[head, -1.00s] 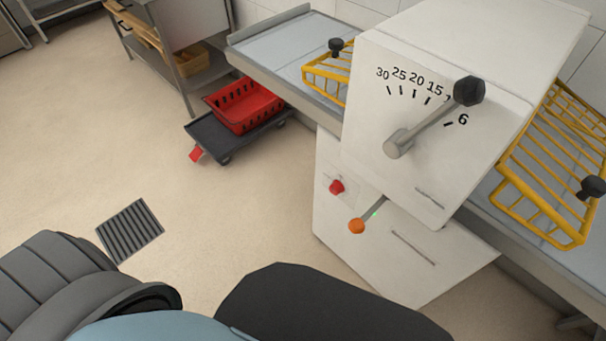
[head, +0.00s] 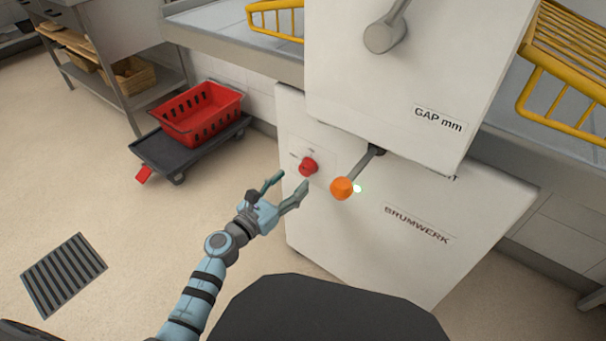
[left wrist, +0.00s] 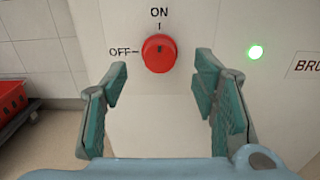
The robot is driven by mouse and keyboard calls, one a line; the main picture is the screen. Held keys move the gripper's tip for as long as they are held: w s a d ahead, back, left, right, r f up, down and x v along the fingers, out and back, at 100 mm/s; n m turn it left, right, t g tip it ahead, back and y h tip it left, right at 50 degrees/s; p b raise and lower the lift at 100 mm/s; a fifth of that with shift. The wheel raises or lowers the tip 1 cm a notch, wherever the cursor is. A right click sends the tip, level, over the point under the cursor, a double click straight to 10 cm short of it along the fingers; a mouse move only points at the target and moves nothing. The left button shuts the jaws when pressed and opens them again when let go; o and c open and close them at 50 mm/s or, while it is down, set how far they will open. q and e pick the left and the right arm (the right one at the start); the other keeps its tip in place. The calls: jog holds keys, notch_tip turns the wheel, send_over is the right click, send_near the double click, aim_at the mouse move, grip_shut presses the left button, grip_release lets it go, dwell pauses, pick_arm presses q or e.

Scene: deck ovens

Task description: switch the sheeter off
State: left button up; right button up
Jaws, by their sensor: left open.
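The sheeter (head: 360,235) is a white machine with a red rotary knob (head: 308,167) on its lower front. In the left wrist view the knob (left wrist: 158,53) has a dark mark at its top, toward ON; OFF is labelled at its left. A green lamp (left wrist: 255,52) is lit to the right of the knob. It also shows in the head view (head: 357,188). My left gripper (head: 289,184) is open and empty, just in front of the knob, its fingers apart and not touching it. My right gripper is not in view.
An orange-ended lever (head: 342,188) sticks out right of the knob, close to my left gripper. Yellow wire guards (head: 560,60) stand over the sheeter's tables. A red basket (head: 200,112) sits on a dark dolly (head: 160,155) at left. Open floor lies at left, with a drain grate (head: 65,272).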

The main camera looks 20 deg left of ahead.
aim_at(304, 170)
pick_arm(q)
jog(key=b+x, duration=0.1)
jog(key=x, duration=0.4)
jog(key=shift+w+f, duration=0.15)
jog(key=shift+f, duration=0.05)
jog(key=shift+w+d+r, duration=0.1)
jog(key=shift+w+d, duration=0.05)
jog(key=shift+w, duration=0.15)
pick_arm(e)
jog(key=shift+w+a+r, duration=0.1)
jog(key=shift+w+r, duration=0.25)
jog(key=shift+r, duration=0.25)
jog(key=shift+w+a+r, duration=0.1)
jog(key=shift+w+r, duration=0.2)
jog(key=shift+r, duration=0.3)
pick_arm(q)
jog(key=c, duration=1.2)
